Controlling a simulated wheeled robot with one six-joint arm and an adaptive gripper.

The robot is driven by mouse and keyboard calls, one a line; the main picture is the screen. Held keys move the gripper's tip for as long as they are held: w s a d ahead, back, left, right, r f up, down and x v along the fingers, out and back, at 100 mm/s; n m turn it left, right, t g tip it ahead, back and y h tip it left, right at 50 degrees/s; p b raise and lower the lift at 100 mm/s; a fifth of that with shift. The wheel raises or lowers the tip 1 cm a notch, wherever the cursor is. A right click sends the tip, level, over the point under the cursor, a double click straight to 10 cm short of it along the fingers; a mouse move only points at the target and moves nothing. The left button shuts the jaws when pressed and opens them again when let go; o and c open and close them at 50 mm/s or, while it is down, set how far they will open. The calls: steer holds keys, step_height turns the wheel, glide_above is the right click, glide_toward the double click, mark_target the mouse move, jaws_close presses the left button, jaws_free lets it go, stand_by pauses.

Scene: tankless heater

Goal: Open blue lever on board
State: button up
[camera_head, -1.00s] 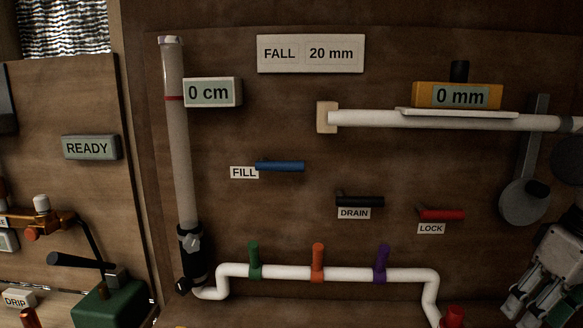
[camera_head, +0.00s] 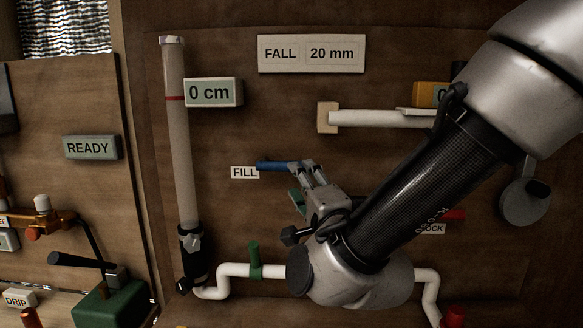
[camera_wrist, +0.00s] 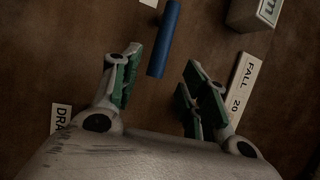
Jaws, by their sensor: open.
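The blue lever (camera_head: 272,166) lies about horizontal on the brown board, beside the FILL label (camera_head: 244,173). My gripper (camera_head: 304,178) is at the lever's right end, and its fingers partly cover that end in the head view. In the wrist view the blue lever (camera_wrist: 166,35) runs up from between the fingertips. My gripper (camera_wrist: 160,74) is open there, with green-padded fingers on either side of the lever's near end and dark gaps between. No contact with the lever is visible.
A clear tube (camera_head: 177,150) stands at left with a 0 cm display (camera_head: 213,92). A FALL 20 mm sign (camera_head: 311,53) is above. A white pipe (camera_head: 240,269) with a green handle (camera_head: 255,258) runs below. My arm hides the DRAIN lever and part of the LOCK label.

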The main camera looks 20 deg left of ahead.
mark_target(280, 166)
steer(key=x, duration=0.7)
steer(key=shift+w+a, duration=0.2)
steer(key=shift+w, duration=0.05)
steer(key=shift+c, duration=0.2)
jaws_close()
